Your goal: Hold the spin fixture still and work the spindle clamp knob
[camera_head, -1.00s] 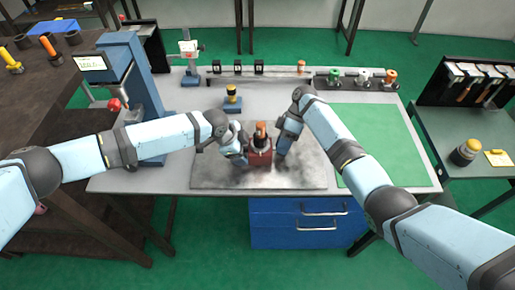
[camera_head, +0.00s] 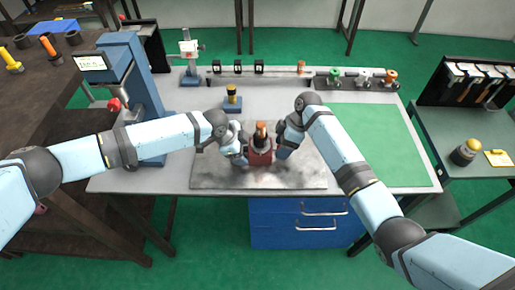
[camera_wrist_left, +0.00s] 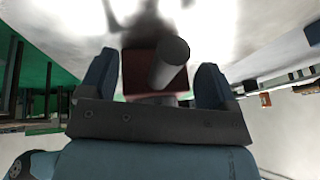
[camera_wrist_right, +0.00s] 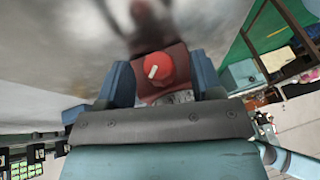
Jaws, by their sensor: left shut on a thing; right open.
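The spin fixture (camera_head: 260,159) is a dark red block with an orange and dark top, standing on the grey plate in mid-bench. My left gripper (camera_head: 244,158) is shut on the fixture from the left. In the left wrist view, the red block (camera_wrist_left: 136,75) and a grey cylinder show between its fingers. My right gripper (camera_head: 279,152) is open, close to the fixture's right side. In the right wrist view, the red clamp knob (camera_wrist_right: 160,69) with a white mark sits between the open fingers, against the block. Finger contact with the knob cannot be told.
The grey plate (camera_head: 215,178) lies under the fixture. A black and yellow piece (camera_head: 232,100) stands behind it. A blue press column (camera_head: 135,80) stands left. A green mat (camera_head: 385,145) lies clear on the right. A rail with colored knobs (camera_head: 350,80) runs along the back.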

